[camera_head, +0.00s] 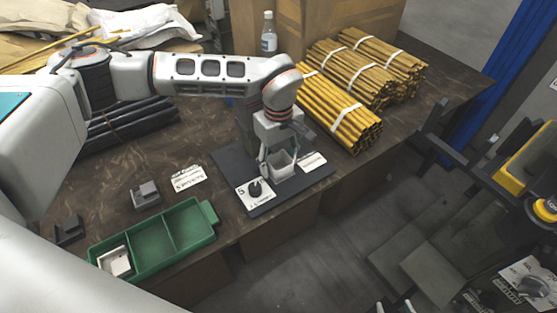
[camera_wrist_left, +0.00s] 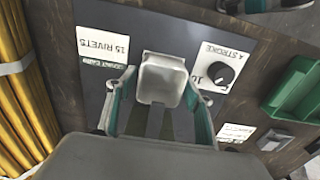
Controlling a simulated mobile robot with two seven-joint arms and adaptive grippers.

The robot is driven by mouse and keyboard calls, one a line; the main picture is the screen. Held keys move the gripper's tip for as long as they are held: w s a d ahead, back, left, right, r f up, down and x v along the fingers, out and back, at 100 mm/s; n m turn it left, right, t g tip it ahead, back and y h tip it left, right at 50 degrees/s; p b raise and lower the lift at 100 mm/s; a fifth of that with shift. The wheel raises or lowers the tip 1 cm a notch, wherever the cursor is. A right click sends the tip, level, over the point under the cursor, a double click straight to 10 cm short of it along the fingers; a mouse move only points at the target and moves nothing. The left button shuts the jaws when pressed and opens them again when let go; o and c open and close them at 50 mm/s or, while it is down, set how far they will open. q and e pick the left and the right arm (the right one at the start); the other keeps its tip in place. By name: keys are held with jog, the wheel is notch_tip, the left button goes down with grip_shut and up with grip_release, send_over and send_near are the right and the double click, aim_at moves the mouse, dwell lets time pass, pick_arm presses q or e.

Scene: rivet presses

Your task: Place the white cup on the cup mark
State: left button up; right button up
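A whitish, square, tapered cup (camera_head: 281,163) is between the fingers of my left gripper (camera_head: 280,158), over the dark base plate (camera_head: 262,203). In the left wrist view the cup (camera_wrist_left: 162,82) sits between the teal-sided fingers (camera_wrist_left: 160,95), which appear to press on both its sides. I cannot tell whether its bottom touches the plate. No cup mark is visible; the cup and gripper hide part of the plate. My right gripper (camera_head: 395,306) barely shows at the bottom edge, its two tips apart.
The plate carries a dial (camera_wrist_left: 220,72) and a "15 RIVETS" label (camera_wrist_left: 103,46). A green divided tray (camera_head: 150,243) holds a white open container (camera_head: 115,262). A small grey block (camera_head: 146,194) stands nearby. Bundled yellow rods (camera_head: 340,112) lie behind right. A bottle (camera_head: 268,34) stands behind.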

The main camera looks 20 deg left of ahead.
aim_at(278, 169)
dwell(0.3)
pick_arm(q)
jog(key=shift+r, duration=0.25)
notch_tip(278, 169, up, 12)
jog(key=p, duration=0.2)
jog(key=shift+s+f, duration=0.1)
jog(key=shift+f, duration=0.05)
dwell(0.4)
